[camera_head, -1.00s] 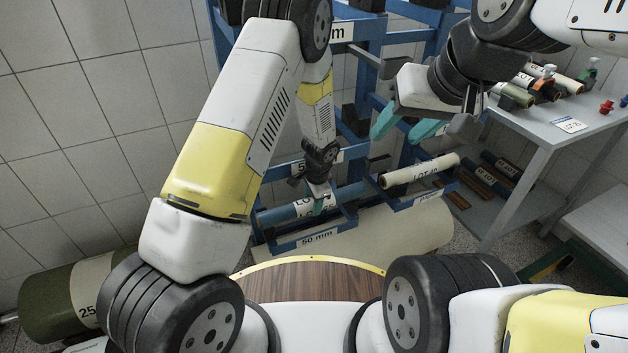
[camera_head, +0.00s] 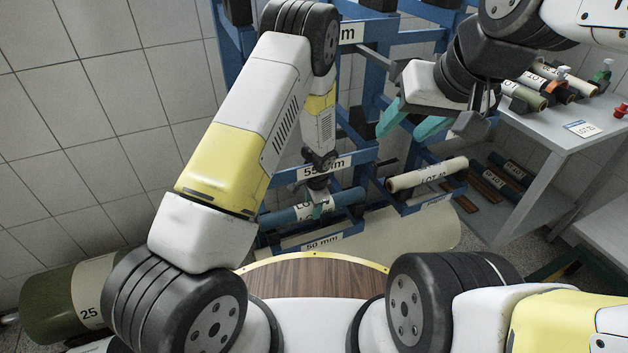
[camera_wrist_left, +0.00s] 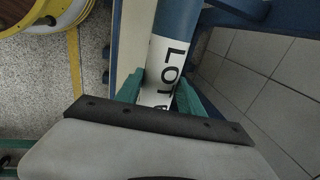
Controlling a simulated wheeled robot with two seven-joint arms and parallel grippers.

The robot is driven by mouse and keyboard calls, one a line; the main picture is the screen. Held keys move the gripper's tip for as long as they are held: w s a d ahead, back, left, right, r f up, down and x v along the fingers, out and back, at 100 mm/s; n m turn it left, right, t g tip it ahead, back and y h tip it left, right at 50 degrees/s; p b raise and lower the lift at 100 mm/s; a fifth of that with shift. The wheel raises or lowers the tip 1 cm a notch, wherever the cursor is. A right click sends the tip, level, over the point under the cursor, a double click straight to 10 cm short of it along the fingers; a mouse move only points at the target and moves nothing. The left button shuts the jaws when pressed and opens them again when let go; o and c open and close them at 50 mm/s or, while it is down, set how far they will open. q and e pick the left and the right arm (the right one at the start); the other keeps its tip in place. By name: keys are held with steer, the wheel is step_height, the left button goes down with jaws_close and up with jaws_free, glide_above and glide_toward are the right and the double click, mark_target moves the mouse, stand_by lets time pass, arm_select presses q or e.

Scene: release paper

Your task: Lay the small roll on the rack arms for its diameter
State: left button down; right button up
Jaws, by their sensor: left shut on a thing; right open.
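My left gripper (camera_head: 318,205) is shut around the middle of a blue roll (camera_head: 285,217) with a white LOT label. The roll lies roughly level at the 50 mm rack arms (camera_head: 318,243); I cannot tell whether it rests on them or hangs just above. In the left wrist view the blue roll (camera_wrist_left: 180,20) runs up from between the teal fingers of the left gripper (camera_wrist_left: 160,92), its label partly hidden. My right gripper (camera_head: 410,124) is open and empty, above and right of the blue roll.
A cream roll (camera_head: 427,174) lies on neighbouring rack arms to the right. The blue rack frame (camera_head: 375,60) rises behind. A large cream roll (camera_head: 400,232) is below. A grey table (camera_head: 560,125) with several small rolls stands right. A big green roll (camera_head: 50,305) lies lower left.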

arm_select(q)
steer(key=shift+f, duration=0.4)
steer(key=shift+f, duration=0.2)
stand_by(0.3)
steer(key=c, duration=0.6)
jaws_free()
steer(key=shift+c, duration=0.2)
